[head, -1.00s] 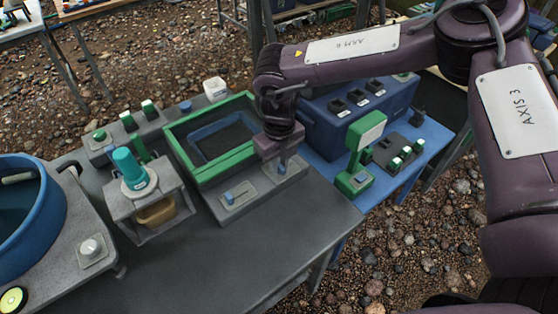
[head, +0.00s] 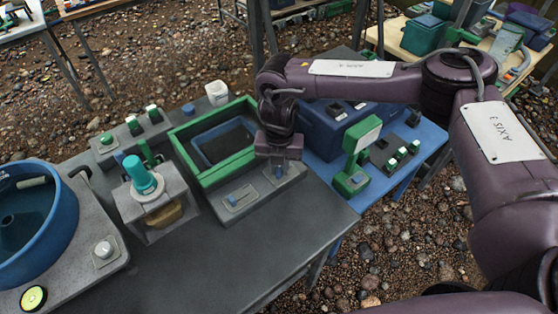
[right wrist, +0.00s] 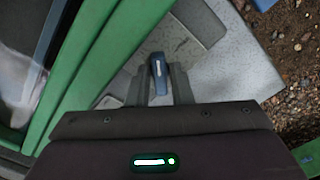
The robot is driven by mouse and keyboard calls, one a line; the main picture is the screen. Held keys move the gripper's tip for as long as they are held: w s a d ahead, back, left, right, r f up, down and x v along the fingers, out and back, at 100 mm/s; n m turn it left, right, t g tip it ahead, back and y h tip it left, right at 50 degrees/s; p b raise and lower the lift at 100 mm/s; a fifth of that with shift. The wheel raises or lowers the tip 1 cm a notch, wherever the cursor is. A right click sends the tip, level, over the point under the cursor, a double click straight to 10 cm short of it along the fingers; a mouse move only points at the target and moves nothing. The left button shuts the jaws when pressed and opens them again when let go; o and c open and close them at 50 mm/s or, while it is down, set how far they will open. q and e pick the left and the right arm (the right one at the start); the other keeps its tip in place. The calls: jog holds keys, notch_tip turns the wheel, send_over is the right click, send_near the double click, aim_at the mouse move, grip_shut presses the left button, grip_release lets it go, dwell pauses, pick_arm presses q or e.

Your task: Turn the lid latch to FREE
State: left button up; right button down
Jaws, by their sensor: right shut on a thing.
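The latch is a small blue lever with a white stripe (right wrist: 158,72), set on a grey plate beside the green-framed box (head: 213,178). In the right wrist view it stands between my right gripper's fingers (right wrist: 158,88), which are shut on it. In the head view my right gripper (head: 277,170) points down over the grey ledge at the box's front right and hides most of the latch. The latch's markings cannot be read. My left gripper is not in view.
A second blue lever (head: 232,199) sits on a plate left of my right gripper. A teal-topped grey stand (head: 143,177) and a blue tub (head: 68,218) are at left. A green post with a pale panel (head: 362,140) stands close at right. The grey table's front (head: 245,255) is clear.

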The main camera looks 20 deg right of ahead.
aim_at(279, 168)
jog(key=m+p, duration=0.1)
jog(key=m, duration=0.1)
jog(key=m+p, duration=0.2)
jog(key=m, duration=0.1)
jog(key=shift+r+m, duration=0.2)
jog(key=shift+m, duration=0.1)
jog(key=shift+f+m+p, duration=0.1)
jog(key=shift+m+p, duration=1.4)
jog(key=shift+m, duration=0.4)
jog(key=shift+w, duration=0.1)
jog(key=c, duration=1.3)
grip_release()
notch_tip(279, 168, up, 8)
jog(key=shift+f+p, duration=0.15)
jog(key=shift+p, duration=0.4)
